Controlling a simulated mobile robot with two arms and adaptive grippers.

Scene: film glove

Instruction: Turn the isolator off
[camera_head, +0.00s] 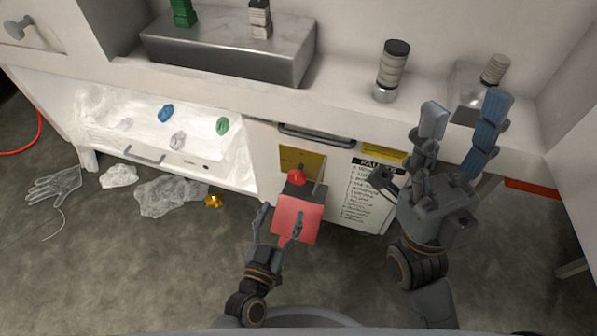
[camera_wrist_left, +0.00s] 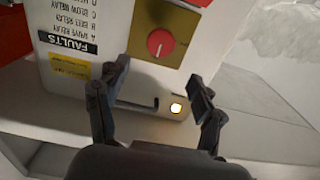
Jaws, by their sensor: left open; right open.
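The isolator is a red round knob (camera_wrist_left: 160,43) with a pale pointer mark, on a yellow plate (camera_wrist_left: 185,15) on the white cabinet front. The head view shows the red knob (camera_head: 297,177) and yellow plate (camera_head: 314,160) partly covered by a pinkish-red square (camera_head: 296,215), which I cannot identify. My left gripper (camera_head: 282,216) is open in front of the cabinet, below the knob. In the left wrist view its spread fingers (camera_wrist_left: 159,72) are on either side below the knob, apart from it. My right gripper (camera_head: 464,118) is open and empty, with blue fingertips, in front of the counter at right.
A drawer (camera_head: 160,135) holds crumpled clear film and coloured pieces. Film and a clear glove (camera_head: 55,187) lie on the floor. A ringed cylinder (camera_head: 392,65) stands on the counter.

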